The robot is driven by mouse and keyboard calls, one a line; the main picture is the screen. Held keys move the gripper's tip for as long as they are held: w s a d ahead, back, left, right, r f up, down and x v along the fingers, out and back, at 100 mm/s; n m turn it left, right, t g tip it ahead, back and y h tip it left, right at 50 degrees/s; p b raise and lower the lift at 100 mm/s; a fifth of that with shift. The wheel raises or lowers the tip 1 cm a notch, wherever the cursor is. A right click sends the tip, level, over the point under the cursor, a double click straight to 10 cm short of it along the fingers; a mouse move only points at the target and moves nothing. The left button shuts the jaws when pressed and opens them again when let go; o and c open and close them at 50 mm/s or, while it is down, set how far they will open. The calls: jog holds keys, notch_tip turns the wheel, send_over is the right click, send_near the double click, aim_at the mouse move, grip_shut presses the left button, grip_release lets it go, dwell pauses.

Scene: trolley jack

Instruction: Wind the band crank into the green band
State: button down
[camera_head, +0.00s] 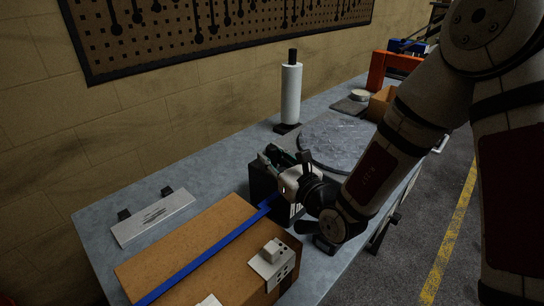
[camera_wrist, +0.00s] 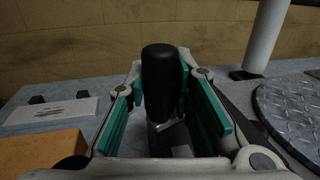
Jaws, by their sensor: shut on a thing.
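My gripper (camera_head: 285,160) is at the near side of a dark box-shaped unit (camera_head: 262,184) on the bench. In the wrist view, my gripper's (camera_wrist: 163,90) green-padded fingers are shut on an upright black knob (camera_wrist: 160,75), which looks like the crank's handle. The rest of the crank is mostly hidden by my gripper. A blue strap (camera_head: 215,249) runs from the dark unit over a brown box (camera_head: 190,240). No green band or pointer can be made out in either view.
A white roll on a stand (camera_head: 290,95) and a round patterned metal plate (camera_head: 338,142) stand behind and right of my gripper. A white label plate (camera_head: 152,217) lies on the left. The bench between has some free room.

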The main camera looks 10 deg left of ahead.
jog(key=shift+a+r, duration=0.1)
jog(key=c, duration=1.4)
grip_release()
jog(key=shift+o, duration=0.2)
notch_tip(320, 180, up, 10)
jog(key=shift+f, duration=0.1)
